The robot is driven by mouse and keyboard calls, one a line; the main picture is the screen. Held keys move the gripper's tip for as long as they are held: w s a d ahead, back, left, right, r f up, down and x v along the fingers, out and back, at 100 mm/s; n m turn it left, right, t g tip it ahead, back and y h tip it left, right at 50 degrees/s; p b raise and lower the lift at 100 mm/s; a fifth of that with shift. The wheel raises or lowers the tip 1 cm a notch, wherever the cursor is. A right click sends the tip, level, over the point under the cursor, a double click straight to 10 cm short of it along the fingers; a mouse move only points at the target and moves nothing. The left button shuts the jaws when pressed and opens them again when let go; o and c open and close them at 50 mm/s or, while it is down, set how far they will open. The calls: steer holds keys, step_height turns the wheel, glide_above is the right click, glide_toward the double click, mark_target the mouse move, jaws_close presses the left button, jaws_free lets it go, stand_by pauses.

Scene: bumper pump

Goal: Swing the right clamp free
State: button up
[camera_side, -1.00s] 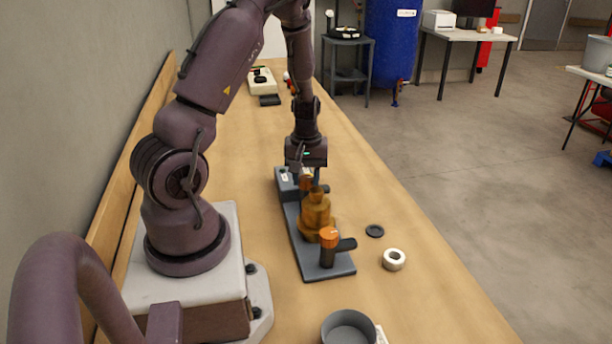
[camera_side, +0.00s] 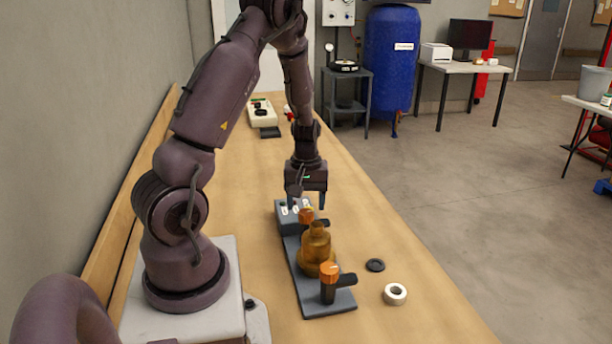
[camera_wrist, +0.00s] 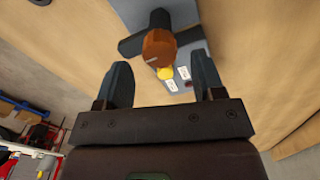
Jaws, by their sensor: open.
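The dark base plate (camera_side: 312,296) bears an amber pump body (camera_side: 316,250) and two orange-topped clamps. The near clamp (camera_side: 329,284) has its dark arm pointing right. The far clamp (camera_side: 305,215) stands behind the amber body, by the grey box; its arm is partly hidden. Which of them the task calls right I cannot tell. My gripper (camera_side: 307,203) is open and empty, pointing down just above the far clamp. In the wrist view an orange clamp knob (camera_wrist: 158,47) with a dark crossbar lies ahead of and between my open fingers (camera_wrist: 162,80), apart from both.
A grey box (camera_side: 288,219) with labels is at the plate's far end; its yellow button (camera_wrist: 165,73) shows in the wrist view. A black ring (camera_side: 375,265) and a white ring (camera_side: 395,294) lie to the right. A pale device (camera_side: 262,113) stands farther back.

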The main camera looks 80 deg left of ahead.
step_height(320, 180, up, 10)
steer(key=shift+r, duration=0.2)
stand_by(0.5)
